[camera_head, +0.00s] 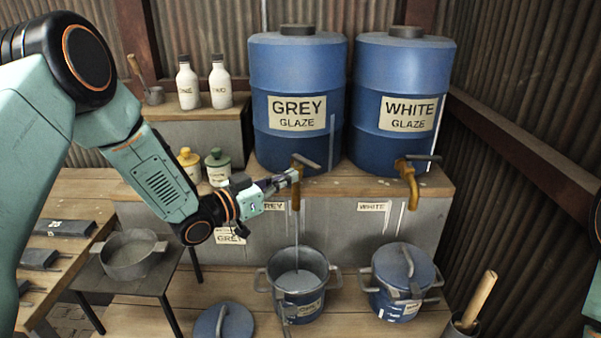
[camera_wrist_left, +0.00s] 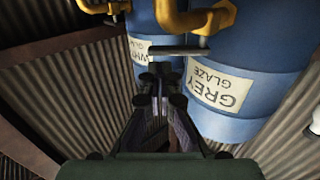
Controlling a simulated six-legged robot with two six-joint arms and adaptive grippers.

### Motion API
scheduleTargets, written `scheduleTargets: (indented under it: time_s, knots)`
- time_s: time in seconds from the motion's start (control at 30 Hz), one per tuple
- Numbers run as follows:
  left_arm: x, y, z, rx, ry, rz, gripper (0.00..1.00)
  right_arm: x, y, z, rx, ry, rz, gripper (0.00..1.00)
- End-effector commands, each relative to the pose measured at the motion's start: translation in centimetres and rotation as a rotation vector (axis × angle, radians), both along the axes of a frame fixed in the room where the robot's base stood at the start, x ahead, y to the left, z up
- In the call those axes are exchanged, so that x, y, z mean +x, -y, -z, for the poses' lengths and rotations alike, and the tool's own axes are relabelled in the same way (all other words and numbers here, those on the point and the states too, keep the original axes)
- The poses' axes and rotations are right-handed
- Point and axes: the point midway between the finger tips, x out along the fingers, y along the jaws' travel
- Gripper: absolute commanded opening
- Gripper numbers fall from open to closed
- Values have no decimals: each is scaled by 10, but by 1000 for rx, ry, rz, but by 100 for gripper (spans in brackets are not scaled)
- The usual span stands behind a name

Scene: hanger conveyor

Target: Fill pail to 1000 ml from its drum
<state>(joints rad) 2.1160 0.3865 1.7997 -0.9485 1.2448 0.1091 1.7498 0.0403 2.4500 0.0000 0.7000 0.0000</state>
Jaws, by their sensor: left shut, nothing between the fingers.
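The blue GREY GLAZE drum (camera_head: 297,75) stands on the wooden shelf, with a brass tap (camera_head: 296,200) at its foot. A thin pale stream (camera_head: 297,240) falls from the tap into the open pail (camera_head: 299,313) below. Grey liquid (camera_head: 297,280) shows inside; its level against any mark is not readable. My left gripper (camera_head: 292,178) is shut and empty beside the tap handle (camera_head: 307,161). In the left wrist view the gripper (camera_wrist_left: 160,82) is just short of the handle (camera_wrist_left: 178,50); I cannot tell whether they touch. My right gripper is out of view.
The WHITE GLAZE drum (camera_head: 405,75) with its tap (camera_head: 409,180) stands at right, above a lidded pail (camera_head: 400,298). A loose lid (camera_head: 222,323) lies on the lower boards. A metal pan (camera_head: 133,262) sits at left. Jars and bottles (camera_head: 188,88) stand behind my left arm.

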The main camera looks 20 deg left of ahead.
Motion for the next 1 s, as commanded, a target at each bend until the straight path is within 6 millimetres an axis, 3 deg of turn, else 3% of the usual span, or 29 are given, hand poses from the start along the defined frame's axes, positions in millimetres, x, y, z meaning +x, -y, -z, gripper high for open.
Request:
scheduleTargets:
  time_s: [0.33,1.0]
  knots:
    - [32,21,0,1,0,1,0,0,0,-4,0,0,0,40]
    - [36,23,1,1,-1,-23,0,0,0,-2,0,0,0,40]
